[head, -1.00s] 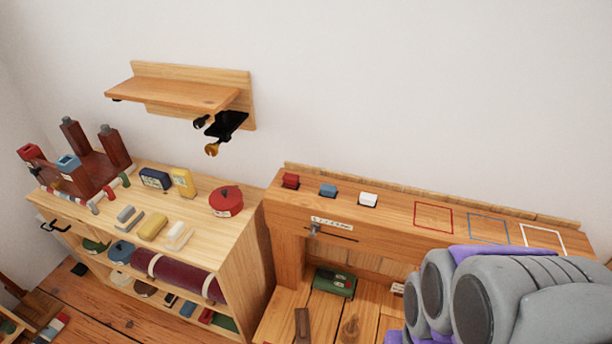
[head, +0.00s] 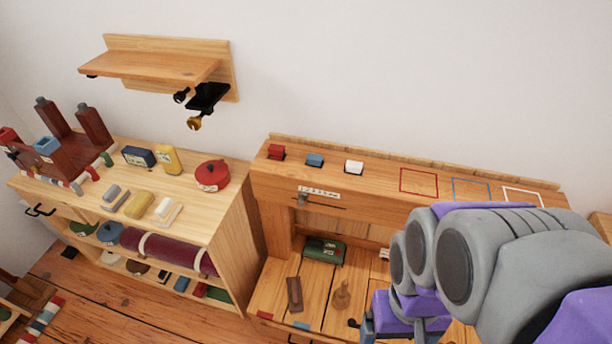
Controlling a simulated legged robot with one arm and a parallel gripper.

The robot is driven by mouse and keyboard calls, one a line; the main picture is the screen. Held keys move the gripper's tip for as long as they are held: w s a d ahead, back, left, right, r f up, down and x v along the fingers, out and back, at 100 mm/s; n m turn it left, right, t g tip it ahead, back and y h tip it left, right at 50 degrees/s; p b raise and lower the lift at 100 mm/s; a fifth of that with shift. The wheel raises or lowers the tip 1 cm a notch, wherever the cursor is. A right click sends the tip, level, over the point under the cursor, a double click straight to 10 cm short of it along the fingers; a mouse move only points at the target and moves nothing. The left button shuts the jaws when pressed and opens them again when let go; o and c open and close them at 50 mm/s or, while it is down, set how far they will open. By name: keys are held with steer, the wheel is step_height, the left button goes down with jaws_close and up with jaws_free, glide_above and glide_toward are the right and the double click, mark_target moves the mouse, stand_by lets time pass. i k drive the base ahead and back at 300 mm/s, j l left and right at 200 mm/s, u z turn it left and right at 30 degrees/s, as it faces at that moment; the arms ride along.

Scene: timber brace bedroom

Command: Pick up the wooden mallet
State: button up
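No mallet can be named for certain in the head view. A small turned wooden piece with an upright knob or handle (head: 342,295) stands on the lower boards of the right-hand bench; it may be the mallet, but its shape is too small to tell. A dark brown wooden block (head: 294,293) lies to its left on the same boards. My grey and purple arm fills the lower right and hides the bench's right part. The fingertips of my gripper do not show, so whether it is open or holds anything is hidden.
The bench's upper ledge (head: 300,197) carries red, blue and white blocks and coloured outlines. A green box (head: 324,250) sits beneath it. A low shelf unit (head: 228,240) on the left holds many items. A wall shelf (head: 150,66) hangs above. Floor shows at lower left.

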mark_target(342, 296)
steer(key=z, duration=1.1)
steer(key=k+j+z, duration=0.2)
steer(key=j, duration=0.2)
steer(key=k+j+z, duration=0.15)
steer(key=j, duration=0.25)
steer(key=k+j+z, duration=0.2)
steer(key=k+j, duration=0.15)
